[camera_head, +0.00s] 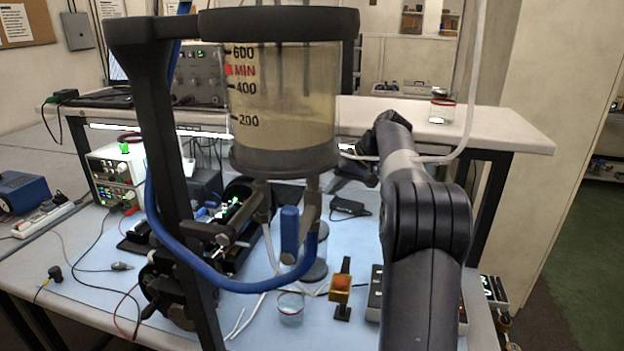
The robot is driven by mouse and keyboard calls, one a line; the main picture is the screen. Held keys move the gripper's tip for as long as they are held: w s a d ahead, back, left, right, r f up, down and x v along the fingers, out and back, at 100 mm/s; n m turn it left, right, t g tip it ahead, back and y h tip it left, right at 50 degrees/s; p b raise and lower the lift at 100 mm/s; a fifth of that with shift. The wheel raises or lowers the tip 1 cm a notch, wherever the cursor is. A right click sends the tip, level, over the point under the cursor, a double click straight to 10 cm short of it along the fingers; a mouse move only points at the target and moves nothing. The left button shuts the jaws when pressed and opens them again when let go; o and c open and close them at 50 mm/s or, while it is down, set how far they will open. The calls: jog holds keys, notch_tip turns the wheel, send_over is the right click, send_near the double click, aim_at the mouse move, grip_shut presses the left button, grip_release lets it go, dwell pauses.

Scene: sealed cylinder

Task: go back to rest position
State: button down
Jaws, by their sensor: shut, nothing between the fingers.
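My arm rises from the bottom right of the head view and bends toward the cylinder. My gripper (364,150) is at its far end, small and dark, just right of the cylinder. It looks shut and empty, though its fingertips are hard to make out against the dark things behind. The sealed cylinder (290,110) stands upright in the middle, clear-walled with yellowish liquid, a dark top rim and level marks. It is held up beside a black post (165,150). I cannot tell whether my gripper touches it.
A blue hose (215,284) loops below the cylinder. A blue-handled valve (290,232), an orange button (340,284) and a small glass cup (290,306) are on the pale blue bench mat. A lidded jar (441,108) stands on the raised shelf (510,136). A thin white tube hangs near my wrist.

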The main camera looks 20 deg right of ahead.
jog(key=shift+f, duration=0.1)
jog(key=x, duration=0.4)
jog(key=shift+w+a+f, duration=0.15)
jog(key=shift+a+f, duration=0.1)
jog(key=shift+w+a+f+p, duration=0.15)
jog(key=shift+w+f+p, duration=0.15)
jog(key=shift+p, duration=0.25)
jog(key=shift+f+m, duration=0.2)
jog(key=shift+m, duration=0.2)
jog(key=f+m+p, duration=0.1)
jog(key=d+m+t+h+p, duration=0.1)
jog(key=shift+s+f+m+p, duration=0.15)
jog(key=shift+f+m+p, duration=0.15)
jog(key=shift+f+p, duration=0.1)
jog(key=shift+s+d+f+m+t+h+p, duration=0.15)
jog(key=shift+s+f+m+t+h+p, duration=0.15)
jog(key=shift+m+h+p, duration=0.25)
jog(key=shift+s+d+f+m+t+h+p, duration=0.25)
jog(key=shift+f+m+h+p, duration=0.25)
jog(key=shift+m, duration=0.15)
jog(key=s+d+r+b, duration=0.3)
jog(key=s+r, duration=0.2)
jog(key=shift+s+r, duration=0.2)
jog(key=shift+s, duration=0.05)
